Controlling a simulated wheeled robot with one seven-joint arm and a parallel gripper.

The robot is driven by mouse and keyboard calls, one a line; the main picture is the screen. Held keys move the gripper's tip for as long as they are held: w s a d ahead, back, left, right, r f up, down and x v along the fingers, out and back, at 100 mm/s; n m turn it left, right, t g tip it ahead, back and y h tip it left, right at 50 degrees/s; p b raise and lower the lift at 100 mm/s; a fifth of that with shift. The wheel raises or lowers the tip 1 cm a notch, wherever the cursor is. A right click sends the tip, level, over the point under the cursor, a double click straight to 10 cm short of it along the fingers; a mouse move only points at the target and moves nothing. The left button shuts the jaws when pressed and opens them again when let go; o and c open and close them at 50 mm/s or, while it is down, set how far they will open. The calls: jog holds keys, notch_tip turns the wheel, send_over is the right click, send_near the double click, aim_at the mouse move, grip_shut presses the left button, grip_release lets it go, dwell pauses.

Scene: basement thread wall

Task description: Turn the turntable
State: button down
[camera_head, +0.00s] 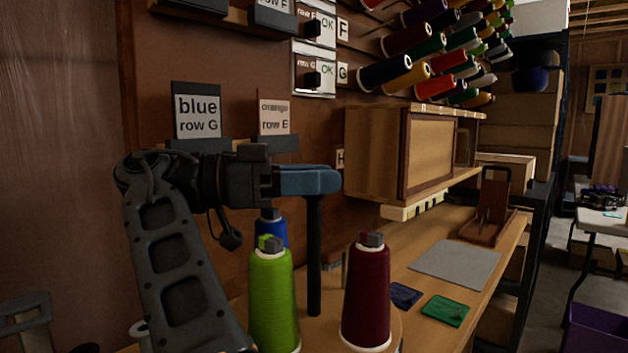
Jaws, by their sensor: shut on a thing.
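The turntable (395,334) is a round wooden disc low in the view, on the bench, with only part of its top and right edge showing. A bright green spool (273,302), a dark red spool (366,298) and a blue spool (270,228) stand upright on it. The blue spool is mostly hidden behind the green one. A black upright post (314,258) rises between the green and dark red spools. My gripper (318,181) comes in from the left, level, with its blue fingers shut on the top of the post. The exact contact is hidden by the fingers.
A grey mat (456,264), a green patch (446,311) and a dark blue patch (404,295) lie on the bench to the right. A wooden cabinet (428,150) hangs behind. Signs reading "blue row G" (197,115) and "orange row E" (274,117) stand above my arm.

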jog(key=c, duration=0.8)
grip_release()
notch_tip(320, 180, up, 4)
jog(key=shift+d+r+p, duration=0.15)
jog(key=shift+r+p, duration=0.1)
jog(key=shift+p, duration=0.2)
jog(key=s+d+r, duration=0.1)
jog(key=d+r, duration=0.1)
jog(key=d, duration=0.1)
jog(key=s+d+r, duration=0.1)
jog(key=d+r, duration=0.1)
jog(key=d, duration=0.2)
jog(key=s+d+r+p, duration=0.1)
jog(key=d+r, duration=0.1)
jog(key=d, duration=0.2)
jog(key=shift+s+r, duration=0.1)
jog(key=shift+r, duration=0.1)
